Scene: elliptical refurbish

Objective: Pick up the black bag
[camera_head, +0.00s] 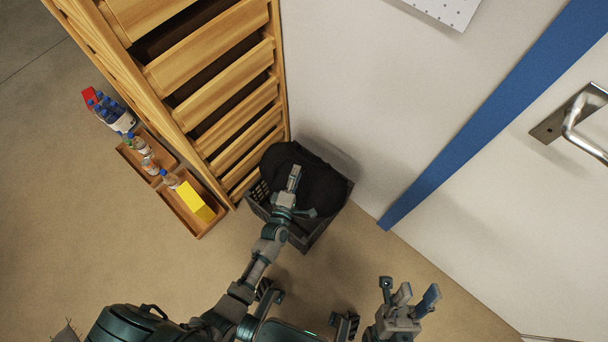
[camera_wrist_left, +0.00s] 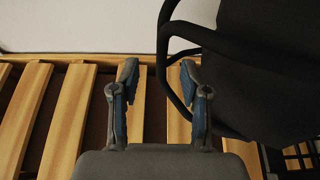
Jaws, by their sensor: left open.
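The black bag (camera_head: 322,183) sits in a dark crate (camera_head: 310,232) on the floor, against the wall beside the wooden shelf. It also shows at the right of the left wrist view (camera_wrist_left: 268,70), with a black strap (camera_wrist_left: 165,45) looping out to its left. My left gripper (camera_head: 293,180) is over the crate in front of the bag. In the wrist view my left gripper (camera_wrist_left: 158,78) is open, with the strap near its right finger; I cannot tell if they touch. My right gripper (camera_head: 408,298) is low in the head view, away from the bag, with its fingers spread and empty.
The wooden shelf (camera_head: 208,75) stands left of the crate. Wooden trays (camera_head: 190,215) with bottles and a yellow item lie on the floor to its left. A white door with a metal handle (camera_head: 570,125) is at the right. The floor front right is clear.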

